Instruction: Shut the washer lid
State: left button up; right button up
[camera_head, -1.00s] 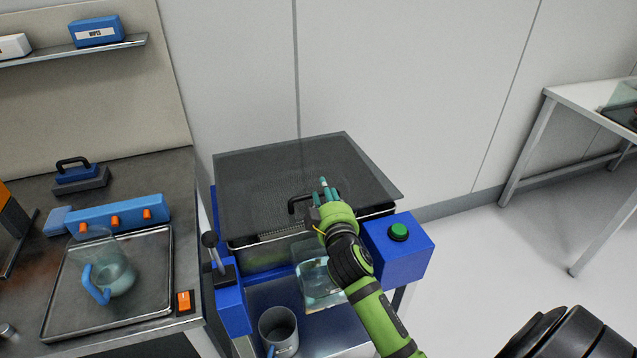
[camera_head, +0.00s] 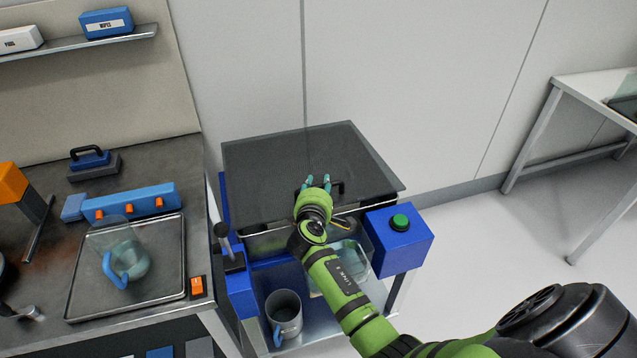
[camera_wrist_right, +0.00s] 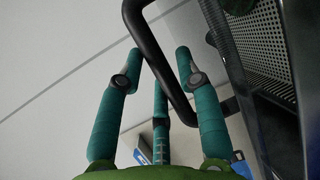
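The washer has a blue body (camera_head: 240,290) and a dark see-through lid (camera_head: 300,165) with a black bar handle (camera_head: 339,187) near its front edge. The lid lies over the top, and a strip of the inside shows below its front edge; I cannot tell how large the gap is. My right gripper (camera_head: 317,182) is at the handle, with its teal fingers spread. In the right wrist view, the handle (camera_wrist_right: 160,60) passes between the spread fingers (camera_wrist_right: 160,85), which are not closed on it. Whether any finger touches it is unclear. My left gripper is not in view.
A green button (camera_head: 400,222) sits on the washer's right blue box, and a lever (camera_head: 222,232) stands at its left. A grey mug (camera_head: 284,310) and a clear vessel (camera_head: 350,262) are below the lid. The left bench holds a tray (camera_head: 160,295) with a blue-handled jug (camera_head: 125,262).

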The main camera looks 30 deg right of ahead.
jog(key=shift+w+d, duration=0.2)
grip_shut()
jog(key=f+b, duration=0.2)
jog(key=f, duration=0.1)
jog(key=shift+s+a+f+b, duration=0.15)
jog(key=shift+s+b, duration=0.1)
jog(key=shift+b, duration=0.15)
grip_release()
